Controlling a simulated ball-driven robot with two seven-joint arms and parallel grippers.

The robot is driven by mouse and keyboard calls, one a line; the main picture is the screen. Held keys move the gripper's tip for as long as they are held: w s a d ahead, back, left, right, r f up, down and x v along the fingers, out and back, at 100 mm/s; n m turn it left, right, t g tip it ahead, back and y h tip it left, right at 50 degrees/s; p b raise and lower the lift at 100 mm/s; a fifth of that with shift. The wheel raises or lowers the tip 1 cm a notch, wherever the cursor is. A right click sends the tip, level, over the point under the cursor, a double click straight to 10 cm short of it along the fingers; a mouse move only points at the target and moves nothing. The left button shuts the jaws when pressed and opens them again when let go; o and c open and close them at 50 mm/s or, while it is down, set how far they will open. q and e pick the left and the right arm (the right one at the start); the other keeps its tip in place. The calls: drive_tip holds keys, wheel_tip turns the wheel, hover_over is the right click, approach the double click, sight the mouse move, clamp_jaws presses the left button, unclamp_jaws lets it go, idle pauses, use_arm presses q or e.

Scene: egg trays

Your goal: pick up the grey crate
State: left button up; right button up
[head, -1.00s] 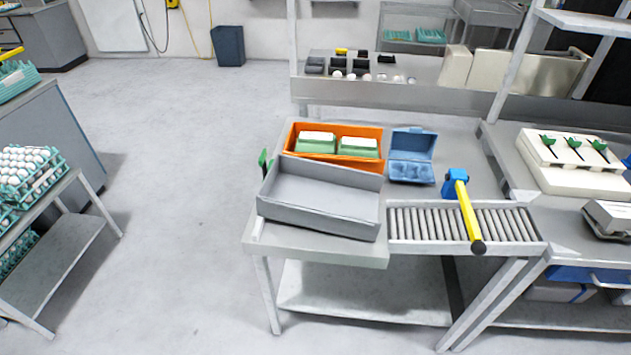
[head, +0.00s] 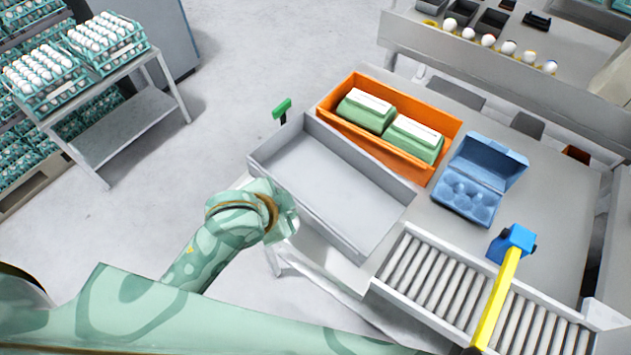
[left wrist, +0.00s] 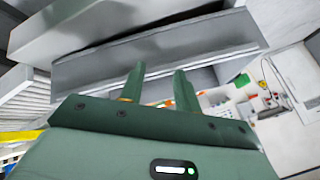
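The grey crate (head: 318,178) is an empty, shallow open box on the table. It stands level beside the orange crate, its near long wall facing my arm. My left arm reaches in from the left in the head view, its hand at the crate's near left side; the fingertips are hidden there. In the left wrist view my left gripper (left wrist: 158,70) shows two green fingers spread apart with nothing between them. A grey wall (left wrist: 215,40) lies just beyond the fingers; I cannot tell whether they touch it. My right gripper is not in view.
The orange crate (head: 443,168) holds two green egg boxes. A blue open egg carton (head: 468,200) stands to its right. A roller conveyor (head: 425,275) adjoins the grey crate's right end, with a blue and yellow device (head: 515,243) over it. A green-topped handle (head: 282,108) stands behind the crate.

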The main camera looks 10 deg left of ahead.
use_arm(q)
drive_tip(key=w+d+r+m+g+h, duration=0.1)
drive_tip(key=d+r+m+g+h, duration=0.1)
drive_tip(key=d+r+m, duration=0.4)
drive_tip(key=d+r+m+g+h, duration=0.1)
drive_tip(key=d+r+m+h, duration=0.2)
drive_tip(key=d, duration=0.4)
drive_tip(key=w+a+r+m+g+y, duration=0.2)
drive_tip(key=w+a+m+g+y, duration=0.15)
drive_tip(key=a+y, duration=0.55)
drive_tip(key=f+b, duration=0.1)
drive_tip(key=f, duration=0.2)
drive_tip(key=a+f+h+b, duration=0.1)
drive_tip(key=f+b, duration=0.1)
drive_tip(key=f, duration=0.2)
drive_tip(key=a+f+g+h+b, duration=0.1)
drive_tip(key=f, duration=0.2)
drive_tip(key=shift+s+a+f+b, duration=0.1)
drive_tip(key=shift+a+f+b, duration=0.15)
drive_tip(key=shift+f+b, duration=0.05)
drive_tip(key=f+b, duration=0.1)
drive_tip(key=f, duration=0.1)
drive_tip(key=f+b, duration=0.1)
drive_tip(key=f, duration=0.1)
drive_tip(key=f+b, duration=0.1)
drive_tip(key=f, duration=0.1)
drive_tip(key=shift+s+a+f, duration=0.1)
drive_tip(key=shift+s+a, duration=0.15)
drive_tip(key=shift+a, duration=0.05)
